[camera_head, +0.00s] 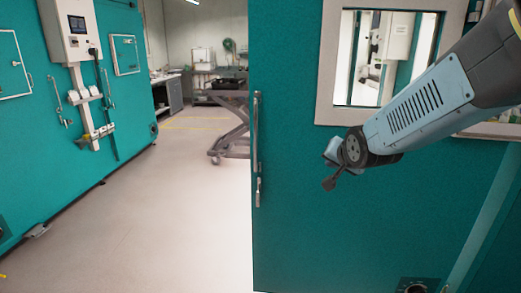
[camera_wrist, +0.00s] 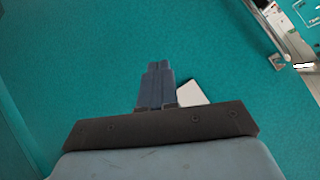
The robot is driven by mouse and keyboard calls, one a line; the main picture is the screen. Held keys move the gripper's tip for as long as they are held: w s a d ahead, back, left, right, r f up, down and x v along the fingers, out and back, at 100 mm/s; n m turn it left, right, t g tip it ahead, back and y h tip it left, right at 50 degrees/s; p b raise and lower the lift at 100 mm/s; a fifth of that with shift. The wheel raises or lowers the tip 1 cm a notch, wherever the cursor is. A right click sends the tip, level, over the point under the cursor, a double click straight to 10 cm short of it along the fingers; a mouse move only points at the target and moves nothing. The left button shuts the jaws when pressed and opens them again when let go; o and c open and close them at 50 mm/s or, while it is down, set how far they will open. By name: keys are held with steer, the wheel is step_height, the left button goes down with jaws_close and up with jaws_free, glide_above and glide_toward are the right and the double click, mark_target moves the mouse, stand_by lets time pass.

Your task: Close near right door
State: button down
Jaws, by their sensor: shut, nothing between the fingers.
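A large teal door (camera_head: 350,235) with a framed window (camera_head: 324,60) fills the right half of the head view. A metal handle (camera_head: 257,120) runs along its free left edge, which stands out against the corridor. My gripper (camera_head: 330,180) is in front of the door, below the window and to the right of the handle. In the wrist view its fingers (camera_wrist: 159,66) are together and empty, pointing at a teal surface. I cannot tell whether they touch it. The far right side of the door is partly hidden by my arm.
A teal wall (camera_head: 30,150) with a control box (camera_head: 78,28) stands along the left. Pale floor (camera_head: 180,210) between it and the door is clear. A wheeled lift cart (camera_head: 235,135) stands farther back, partly behind the door. A pale block (camera_wrist: 192,93) shows beside my fingers.

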steer(key=w+a+f+m+t+y, duration=0.2)
steer(key=w+a+f+m+y, duration=0.15)
steer(key=w+a, duration=0.35)
steer(key=m+t+y, duration=0.3)
steer(key=m+y, duration=0.1)
glide_toward(257, 145)
steer(key=shift+h, duration=0.25)
steer(key=x, duration=0.7)
steer(key=shift+s+a, duration=0.1)
